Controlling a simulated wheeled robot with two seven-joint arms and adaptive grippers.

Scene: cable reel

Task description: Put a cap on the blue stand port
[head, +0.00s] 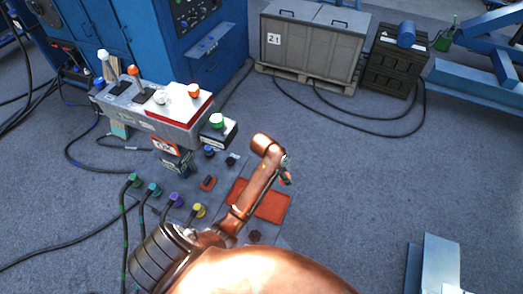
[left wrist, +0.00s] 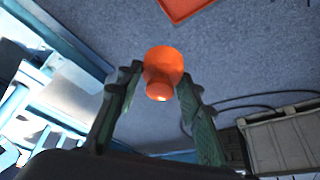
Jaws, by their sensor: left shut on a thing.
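My left gripper (left wrist: 163,85) is shut on an orange cap (left wrist: 163,68), with a finger at each side of it in the left wrist view. In the head view my copper arm reaches up from the bottom, and the left gripper (head: 286,176) is at its far end, mostly hidden by the arm. The cap cannot be made out clearly there. A blue port (head: 208,150) shows on the low grey stand (head: 180,182), left of the gripper and apart from it. My right gripper is not in view.
An orange tray (head: 271,206) lies beside the stand, partly behind my arm; an orange tray corner (left wrist: 184,8) shows in the wrist view. Plugs with cables, including a green one (head: 134,180), line the stand's left. A control console (head: 150,115) stands behind.

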